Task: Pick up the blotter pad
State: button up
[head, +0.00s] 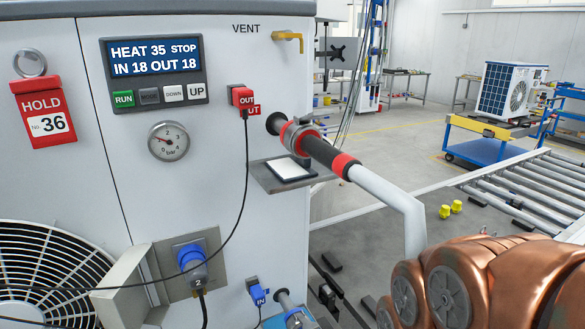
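A flat white pad with a dark edge, which looks like the blotter pad (290,168), lies on a small grey shelf (264,177) on the side of the pump unit. It sits below the black and red hose coupling (320,148). Nothing visible touches it from above, and its far edge is close under the coupling. My copper-coloured arm links fill the lower right corner, well apart from the pad. My gripper is not in view.
A grey bent pipe (395,203) runs from the coupling down to the right. A thin black cable hangs from the red OUT plug (243,97). A red HOLD tag (43,113) hangs at left. Yellow pieces (451,208) and a roller conveyor (530,185) are at right.

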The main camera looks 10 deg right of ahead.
aim_at(292, 168)
jog(key=k, duration=0.95)
jog(key=z, duration=1.4)
jog(key=i, duration=2.9)
jog(key=u, duration=4.75)
